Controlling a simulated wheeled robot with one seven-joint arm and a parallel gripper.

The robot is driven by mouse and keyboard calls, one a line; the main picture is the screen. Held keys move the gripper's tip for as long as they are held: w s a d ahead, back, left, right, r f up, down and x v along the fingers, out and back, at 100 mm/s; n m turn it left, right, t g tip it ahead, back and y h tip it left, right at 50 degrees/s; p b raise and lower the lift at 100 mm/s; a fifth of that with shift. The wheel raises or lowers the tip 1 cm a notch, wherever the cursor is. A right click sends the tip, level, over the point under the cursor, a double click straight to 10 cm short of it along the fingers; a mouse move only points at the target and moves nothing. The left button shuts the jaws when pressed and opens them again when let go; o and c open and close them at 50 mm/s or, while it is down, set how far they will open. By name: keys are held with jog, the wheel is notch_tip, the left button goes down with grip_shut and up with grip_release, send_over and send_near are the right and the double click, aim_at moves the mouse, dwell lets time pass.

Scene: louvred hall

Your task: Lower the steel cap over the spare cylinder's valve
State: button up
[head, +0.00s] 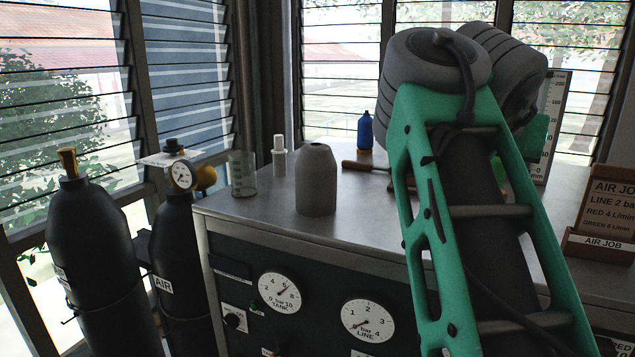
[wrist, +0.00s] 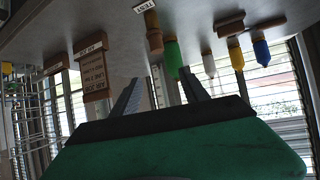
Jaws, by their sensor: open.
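The steel cap (head: 317,182), a grey domed cylinder with a small hole near its top, stands upright on the bench top (head: 265,206) near its front edge. A black cylinder (head: 92,265) with a bare brass valve (head: 68,162) stands at the far left below the bench; it looks like the spare. The cap is well to the right of it. My gripper (wrist: 162,80) shows in the wrist view with its two fingers apart and nothing between them. In the head view my arm hides it. I cannot make out the cap in the wrist view.
A second black cylinder (head: 175,255), labelled AIR, carries a gauge (head: 182,175) beside the bench. A wooden AIR JOB sign (head: 608,205) is at right.

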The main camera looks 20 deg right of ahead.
aim_at(316, 171)
jog(key=shift+o, duration=0.5)
